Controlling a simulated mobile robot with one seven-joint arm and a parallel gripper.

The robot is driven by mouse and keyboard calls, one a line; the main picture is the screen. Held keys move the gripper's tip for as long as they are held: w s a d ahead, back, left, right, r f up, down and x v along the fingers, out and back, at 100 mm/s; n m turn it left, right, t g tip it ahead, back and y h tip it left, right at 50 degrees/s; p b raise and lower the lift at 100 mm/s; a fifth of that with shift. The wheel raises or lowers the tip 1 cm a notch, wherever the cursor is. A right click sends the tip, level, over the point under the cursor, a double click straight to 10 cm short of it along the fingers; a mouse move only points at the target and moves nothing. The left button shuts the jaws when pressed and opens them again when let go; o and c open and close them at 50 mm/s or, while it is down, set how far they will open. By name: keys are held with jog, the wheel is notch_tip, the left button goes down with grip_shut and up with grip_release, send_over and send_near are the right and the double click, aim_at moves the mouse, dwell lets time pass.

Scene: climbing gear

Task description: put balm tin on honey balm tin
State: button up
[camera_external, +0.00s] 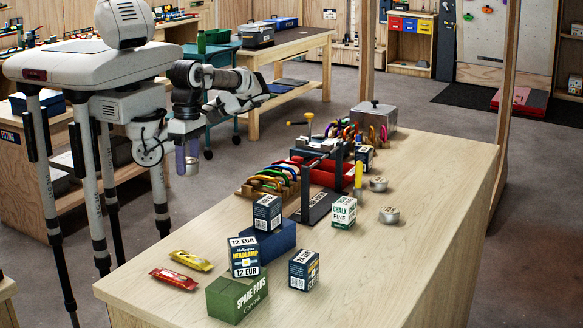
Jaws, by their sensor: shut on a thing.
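My gripper (187,163) hangs at the left, in the air beyond the table's left edge. It is shut on a small round silvery tin (191,169), seen between its purple fingers; I take it for the balm tin, but its label is too small to read. Two similar low round tins stand on the wooden table to the right, a nearer tin (389,215) and a farther tin (378,184). I cannot tell which, if either, is the honey balm tin. My gripper is well apart from both.
The table (410,265) carries a chalk box (343,212), a headlamp box (244,258), a green spare pads box (237,298), two bars (190,260), a dark rack (316,190) with coloured gear, and a metal box (374,117). The right side of the table is mostly clear.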

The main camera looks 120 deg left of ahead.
jog(key=shift+r, duration=0.9)
jog(key=shift+w+r, duration=0.1)
jog(key=w+a+r+n+p, duration=0.2)
jog(key=w+a+r, duration=0.1)
jog(key=w, duration=0.6)
jog(key=w+a+r+n+p, duration=0.1)
jog(key=w+a+r+n, duration=0.25)
jog(key=w, duration=0.45)
jog(key=w+a+n+p, duration=0.3)
jog(key=w+a+n, duration=0.1)
jog(key=w+a, duration=0.85)
jog(key=n+y+p, duration=0.1)
jog(key=n+p, duration=0.3)
jog(key=n, duration=0.4)
send_over(380, 179)
jog(key=shift+t, duration=0.4)
notch_tip(380, 179, down, 19)
jog(key=shift+s+d+r, duration=0.1)
jog(key=shift+s+r, duration=0.05)
jog(key=shift+r, duration=0.05)
jog(key=shift+f+p, duration=0.75)
jog(key=shift+f, duration=1.6)
